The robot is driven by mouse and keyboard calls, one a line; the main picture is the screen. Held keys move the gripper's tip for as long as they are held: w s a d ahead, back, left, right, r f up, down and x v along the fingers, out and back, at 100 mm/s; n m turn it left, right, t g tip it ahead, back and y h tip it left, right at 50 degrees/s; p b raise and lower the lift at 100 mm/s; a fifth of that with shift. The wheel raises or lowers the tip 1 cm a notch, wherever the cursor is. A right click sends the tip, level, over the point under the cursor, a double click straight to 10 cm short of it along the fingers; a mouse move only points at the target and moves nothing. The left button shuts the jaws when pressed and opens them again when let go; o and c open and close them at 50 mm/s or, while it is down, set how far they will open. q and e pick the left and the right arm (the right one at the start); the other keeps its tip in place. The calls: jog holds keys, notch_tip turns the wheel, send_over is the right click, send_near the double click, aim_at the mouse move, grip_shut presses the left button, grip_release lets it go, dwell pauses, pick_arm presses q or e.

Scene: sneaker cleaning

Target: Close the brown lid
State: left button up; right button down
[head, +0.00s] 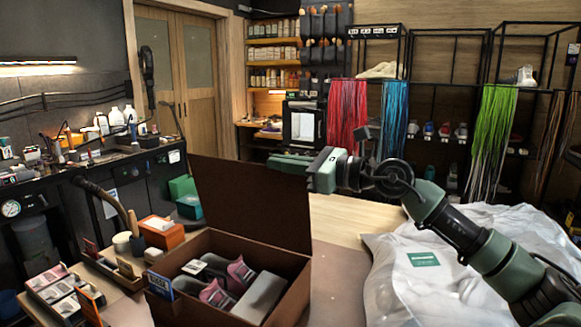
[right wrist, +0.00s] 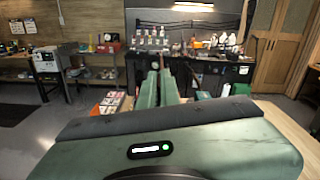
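The brown box (head: 283,262) stands on the table in the head view. Its brown lid (head: 255,203) is raised, standing nearly upright at the back of the box. Inside lie pink-and-grey sneakers (head: 238,273) and a pale grey block (head: 260,297). My right gripper (head: 288,163) is at the lid's upper right edge, its fingers pointing left. In the right wrist view its fingers (right wrist: 160,90) are close together, with a thin brown strip between or beyond them. Whether they grip the lid is unclear. My left gripper is not in view.
A white plastic bag (head: 425,262) covers the table's right side. Small boxes (head: 68,293) and an orange box (head: 162,233) stand left of the brown box. Bare wooden table (head: 350,221) shows behind and right of it. A cluttered workbench (head: 95,160) lies at the left.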

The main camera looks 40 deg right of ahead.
jog(key=shift+s+a+f+n, duration=0.2)
jog(key=shift+s+a+n, duration=0.25)
jog(key=shift+a, duration=0.35)
jog(key=c, duration=1.6)
grip_release()
jog(key=shift+c, duration=0.2)
jog(key=shift+b, duration=0.3)
